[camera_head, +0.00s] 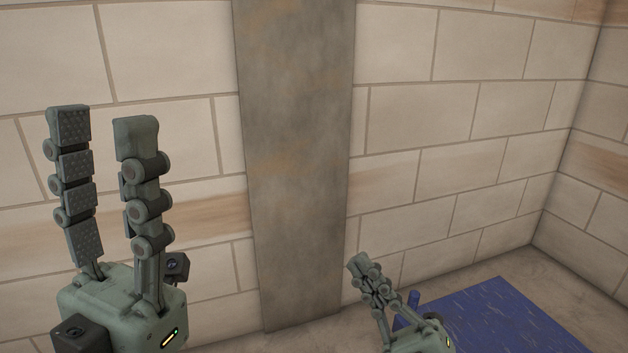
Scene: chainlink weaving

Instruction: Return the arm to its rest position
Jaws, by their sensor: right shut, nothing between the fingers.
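My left gripper (103,120) stands upright at the left of the head view. Its two jointed grey-green fingers point up with a clear gap between them, and nothing is held. My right gripper (362,268) is low, right of centre, and points up and to the left. Its fingers are together, with nothing visible between them. Part of the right gripper's body is cut off by the bottom edge of the view.
A grey pillar (295,150) runs down the pale block wall (450,110). The space between my grippers looks clear.

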